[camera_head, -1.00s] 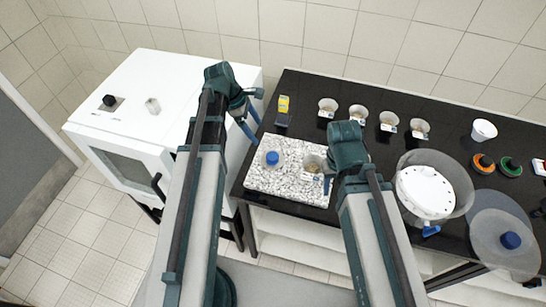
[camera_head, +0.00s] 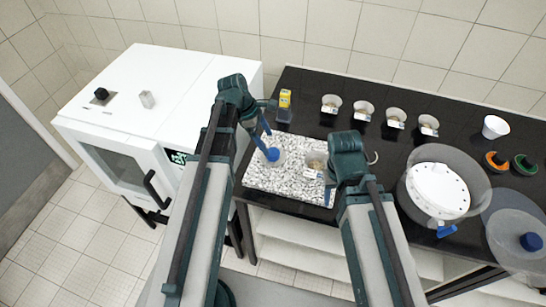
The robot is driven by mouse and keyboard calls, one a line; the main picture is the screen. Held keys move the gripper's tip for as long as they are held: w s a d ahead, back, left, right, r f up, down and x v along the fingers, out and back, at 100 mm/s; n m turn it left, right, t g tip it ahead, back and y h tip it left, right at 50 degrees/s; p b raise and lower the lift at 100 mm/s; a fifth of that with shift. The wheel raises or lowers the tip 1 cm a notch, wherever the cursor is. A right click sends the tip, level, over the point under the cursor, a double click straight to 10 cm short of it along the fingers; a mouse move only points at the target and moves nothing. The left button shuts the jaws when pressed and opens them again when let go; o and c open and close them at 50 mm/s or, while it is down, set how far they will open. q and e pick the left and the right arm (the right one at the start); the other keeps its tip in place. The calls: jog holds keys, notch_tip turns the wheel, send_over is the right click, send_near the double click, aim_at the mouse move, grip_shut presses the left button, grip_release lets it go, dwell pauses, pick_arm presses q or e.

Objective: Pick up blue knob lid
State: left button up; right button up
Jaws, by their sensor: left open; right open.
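A small lid with a round blue knob (camera_head: 272,154) sits on the speckled granite slab (camera_head: 290,185). My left gripper (camera_head: 264,140) is open, with its blue fingers right at this knob from above and behind. Whether they touch the knob I cannot tell. A wide clear lid with a darker blue knob (camera_head: 531,241) lies at the far right, away from both grippers. My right gripper (camera_head: 331,190) is open at the slab's right side, beside a small cup (camera_head: 316,163). My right arm hides part of it.
Several small labelled cups (camera_head: 364,110) stand along the back of the black bench. A yellow-topped item (camera_head: 285,105) stands behind the slab. A clear bowl with a white disc (camera_head: 438,190) is on the right. A white oven (camera_head: 150,100) adjoins the left.

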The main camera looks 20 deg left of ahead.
aim_at(272, 152)
pick_arm(q)
jog(key=b+x, duration=0.3)
jog(key=x, duration=0.1)
jog(key=shift+s+a+f+b, duration=0.1)
jog(key=shift+s+a+b, duration=0.1)
jog(key=shift+s+b, duration=0.2)
pick_arm(e)
notch_tip(272, 152, down, 4)
pick_arm(q)
jog(key=shift+w+d+f+b, duration=0.1)
jog(key=shift+d+f+b, duration=0.15)
jog(key=shift+f+b, duration=0.25)
pick_arm(e)
jog(key=shift+f, duration=0.5)
pick_arm(q)
jog(key=shift+r, duration=0.1)
pick_arm(e)
jog(key=shift+r, duration=0.1)
pick_arm(q)
jog(key=shift+c, duration=0.3)
jog(key=c, duration=1.4)
jog(key=shift+r+p, duration=0.1)
jog(key=shift+p, duration=0.2)
pick_arm(e)
jog(key=shift+r, duration=0.15)
